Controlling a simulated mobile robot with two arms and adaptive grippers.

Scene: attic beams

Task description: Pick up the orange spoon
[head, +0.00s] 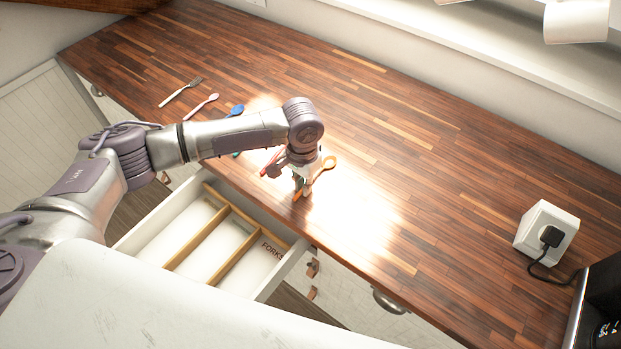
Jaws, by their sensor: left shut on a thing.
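The orange spoon (328,163) is over the wooden counter near its front edge, with its bowl pointing up and to the right. My left gripper (304,181) is shut on the orange spoon, around its handle. Part of the handle is hidden by the fingers, and an orange end shows below them. I cannot tell whether the spoon still touches the counter. My right gripper is out of view.
A fork (181,92), a pink spoon (201,104) and a blue spoon (235,110) lie to the left. A red utensil (271,161) is beside my gripper. An open drawer (283,268) with dividers sits below. A white socket box (547,232) stands right; the middle counter is clear.

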